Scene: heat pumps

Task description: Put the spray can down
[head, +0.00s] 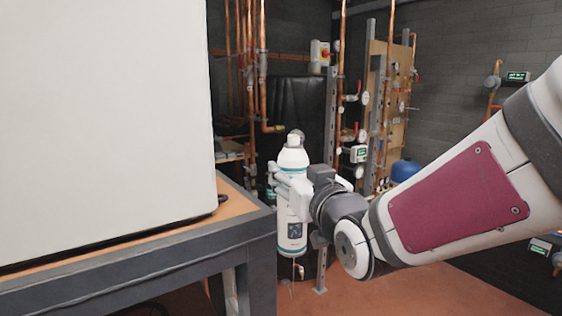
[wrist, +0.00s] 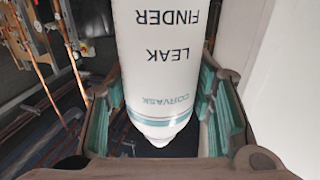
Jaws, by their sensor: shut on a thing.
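The spray can (head: 292,238) is white with a teal band, and it is upright in the head view. My gripper (head: 285,185) is shut around its body and holds it in the air, just off the right corner of the bench. In the wrist view the can (wrist: 160,65) shows the words "LEAK FINDER" upside down. It sits between the teal-padded fingers of my gripper (wrist: 160,110). The can's far side is hidden.
A bench (head: 255,225) with a wooden top stands at the left. A large white box (head: 105,120) covers most of it, leaving a narrow strip along the front and right edge. Copper pipes (head: 263,65) and a pipe board (head: 385,100) stand behind.

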